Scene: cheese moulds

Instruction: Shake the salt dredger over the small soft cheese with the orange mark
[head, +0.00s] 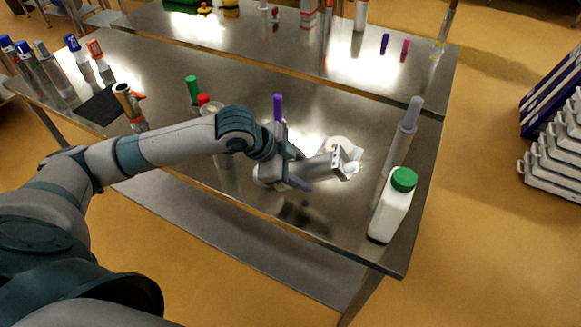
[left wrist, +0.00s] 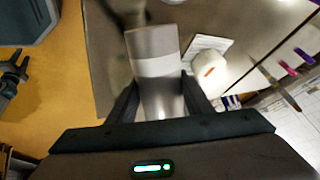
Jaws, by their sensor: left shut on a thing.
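My left gripper (head: 298,170) is shut on a silver cylinder, the salt dredger (head: 322,168), which lies well over on its side above the steel table. In the left wrist view the dredger (left wrist: 155,62) has a paler band and sits between the two dark fingers (left wrist: 155,98). The small white cheese (head: 338,143) is just behind the dredger's far end, partly hidden. In the left wrist view the cheese (left wrist: 209,75) is beside the dredger and shows an orange mark on top. No falling salt can be made out. My right gripper is out of view.
A white bottle with a green cap (head: 393,212) and a tall grey cylinder (head: 400,140) stand at the table's right side. A purple-topped item (head: 278,107) is close behind my gripper. Green and red items (head: 193,92) stand behind my arm. The front of the table is clear.

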